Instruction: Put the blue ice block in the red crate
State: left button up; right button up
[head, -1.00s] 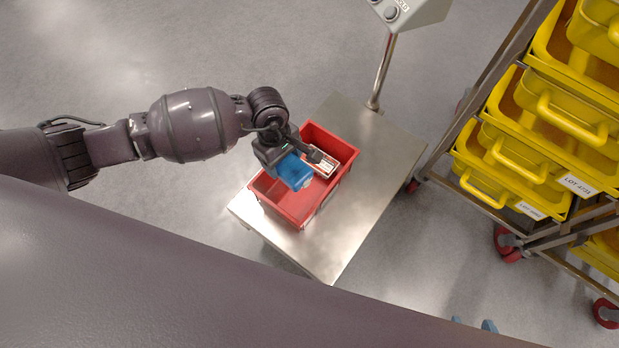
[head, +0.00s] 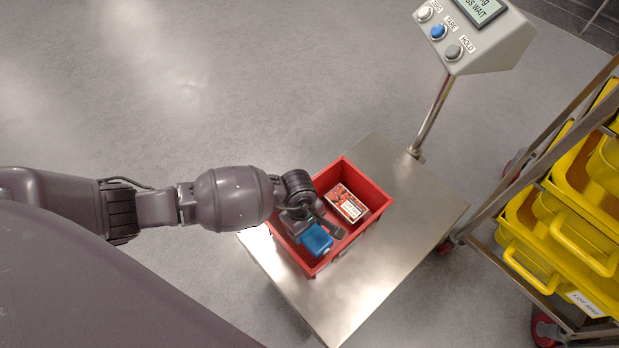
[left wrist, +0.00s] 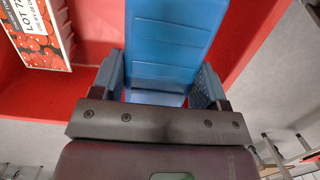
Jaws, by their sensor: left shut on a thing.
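The blue ice block (head: 317,240) is between the fingers of my left gripper (head: 307,231), which is shut on it. In the left wrist view the ice block (left wrist: 170,45) stands between the two finger pads of the gripper (left wrist: 163,85). The red crate (head: 375,193) sits on a steel platform. The block is within the crate's outline in the head view, over its near part; whether it touches the crate floor I cannot tell. The red crate also fills much of the left wrist view (left wrist: 95,50). My right gripper is not in view.
A red and white labelled box (head: 346,204) lies in the far part of the crate, also seen in the left wrist view (left wrist: 38,32). The steel platform (head: 420,205) carries a post with a button display (head: 475,35). A rack of yellow bins (head: 560,220) stands at right.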

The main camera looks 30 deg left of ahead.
aim_at(306, 235)
pick_arm(q)
jog(key=shift+f, duration=0.55)
notch_tip(306, 235, down, 4)
jog(key=shift+s+r+b, duration=0.1)
jog(key=shift+r+b, duration=0.15)
jog(key=shift+b, duration=0.6)
jog(key=shift+f, duration=0.3)
jog(key=shift+w+r, duration=0.1)
jog(key=shift+w, duration=0.1)
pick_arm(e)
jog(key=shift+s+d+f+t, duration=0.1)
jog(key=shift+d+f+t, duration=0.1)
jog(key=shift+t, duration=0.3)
pick_arm(q)
jog(key=shift+f+b, duration=0.3)
jog(key=shift+f, duration=0.15)
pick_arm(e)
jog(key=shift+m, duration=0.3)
pick_arm(q)
jog(key=shift+f, duration=0.15)
